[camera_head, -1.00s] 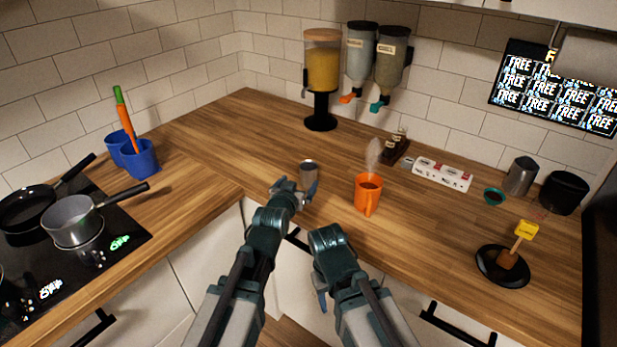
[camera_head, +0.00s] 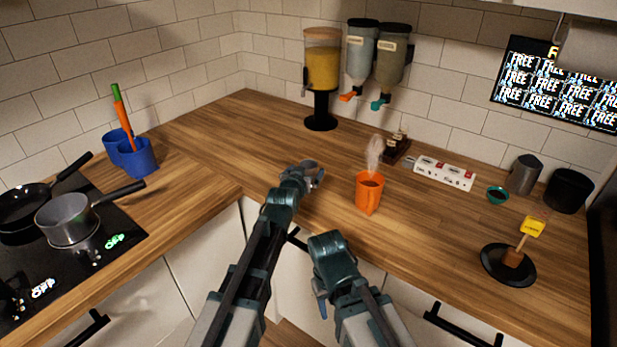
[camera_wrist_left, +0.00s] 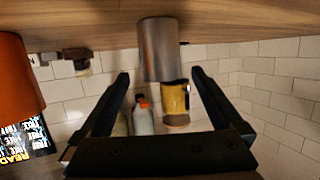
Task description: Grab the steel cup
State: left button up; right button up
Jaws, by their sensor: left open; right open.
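The steel cup (camera_head: 309,166) stands on the wooden counter, left of the steaming orange mug (camera_head: 369,193). In the head view my left gripper (camera_head: 308,180) is right at it and hides most of its body. In the left wrist view, which looks upside down, the steel cup (camera_wrist_left: 160,45) is centred ahead of the two spread fingers of my left gripper (camera_wrist_left: 160,76). Its rim end reaches about level with the fingertips, and a finger lies to either side, apart from it. My right gripper (camera_head: 320,298) hangs low in front of the counter's edge, away from the cup.
The orange mug also shows in the left wrist view (camera_wrist_left: 18,75). Dispensers (camera_head: 321,75) stand behind. A power strip (camera_head: 444,173), a steel pitcher (camera_head: 523,175) and a black plate (camera_head: 509,268) are to the right. Pans and blue cups (camera_head: 139,157) are left. The counter left of the cup is clear.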

aim_at(310, 162)
pick_arm(q)
jog(key=x, duration=0.2)
jog(key=b+x, duration=0.1)
jog(key=x, duration=0.1)
jog(key=shift+w+f+b, duration=0.25)
jog(key=shift+f+b, duration=0.05)
jog(key=shift+f, duration=0.15)
jog(key=shift+r, duration=0.1)
jog(key=shift+c, duration=0.4)
jog(key=c, duration=1.4)
jog(key=shift+r+p, duration=0.85)
jog(key=shift+p, duration=0.05)
jog(key=shift+r+p, duration=1)
jog(key=s+r+p, duration=0.1)
jog(key=s, duration=1.5)
jog(key=shift+r, duration=0.2)
